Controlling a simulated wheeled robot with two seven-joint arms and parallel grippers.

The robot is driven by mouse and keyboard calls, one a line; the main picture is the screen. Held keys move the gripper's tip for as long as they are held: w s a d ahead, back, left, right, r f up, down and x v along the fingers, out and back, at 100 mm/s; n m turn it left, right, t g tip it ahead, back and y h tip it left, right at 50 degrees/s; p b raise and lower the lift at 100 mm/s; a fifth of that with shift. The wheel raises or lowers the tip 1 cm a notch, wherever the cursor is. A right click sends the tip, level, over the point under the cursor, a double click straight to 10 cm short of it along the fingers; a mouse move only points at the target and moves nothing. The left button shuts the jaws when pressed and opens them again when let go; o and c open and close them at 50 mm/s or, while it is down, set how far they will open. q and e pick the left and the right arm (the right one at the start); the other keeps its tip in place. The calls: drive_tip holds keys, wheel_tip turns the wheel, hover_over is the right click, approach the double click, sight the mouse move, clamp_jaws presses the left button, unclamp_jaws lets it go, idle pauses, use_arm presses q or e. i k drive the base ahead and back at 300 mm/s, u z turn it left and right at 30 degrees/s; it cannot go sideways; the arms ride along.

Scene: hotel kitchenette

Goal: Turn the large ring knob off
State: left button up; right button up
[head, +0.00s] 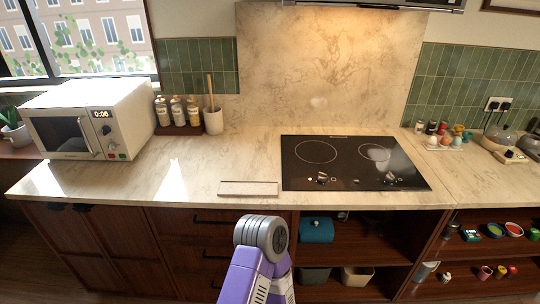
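A black glass cooktop (345,186) is set in the marble counter, with two ring outlines on it. The left ring (316,152) looks larger than the right ring (374,152). A small metallic knob (322,177) sits at the front below the left ring. Another metallic knob (390,178) sits at the front below the right ring. The knobs are too small to tell their settings. A purple and grey link of one of my arms shows at the bottom centre, in front of the counter. Neither of my grippers is in view.
A cream microwave (92,117) stands on the left, with bottles (178,111) and a utensil crock (213,121) beside it. A pale flat strip (248,188) lies left of the cooktop. Small jars and an electric appliance (499,138) are on the right. Open shelves lie below.

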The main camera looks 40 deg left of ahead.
sight(322, 177)
drive_tip(key=u, duration=1)
drive_tip(key=i, duration=0.9)
drive_tip(key=u, duration=0.8)
